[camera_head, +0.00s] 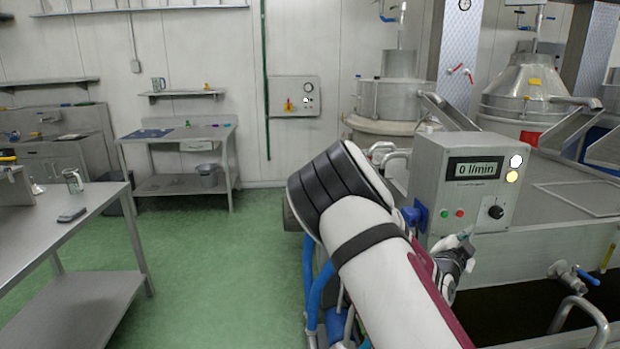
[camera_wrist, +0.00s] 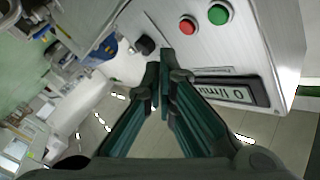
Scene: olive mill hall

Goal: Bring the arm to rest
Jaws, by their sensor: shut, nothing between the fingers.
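My arm reaches forward in the head view, its white and black links crossing the lower middle of the picture. My gripper (camera_head: 462,238) is in front of the lower part of the control box and is partly hidden by my own arm. In the wrist view my gripper (camera_wrist: 164,72) has its dark green fingers brought together at the tips, with nothing held. The grey control box (camera_head: 428,182) has a display reading 0 l/min, which also shows in the wrist view (camera_wrist: 232,92). A red button (camera_wrist: 187,26) and a green button (camera_wrist: 218,14) lie beyond the fingertips.
A steel tank (camera_head: 560,240) with a blue-handled valve (camera_head: 572,272) is at the right. A steel table (camera_head: 95,200) with a jug (camera_head: 73,181) stands at the left. A worktable (camera_head: 165,140) is by the back wall. Green floor (camera_head: 210,265) lies open between.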

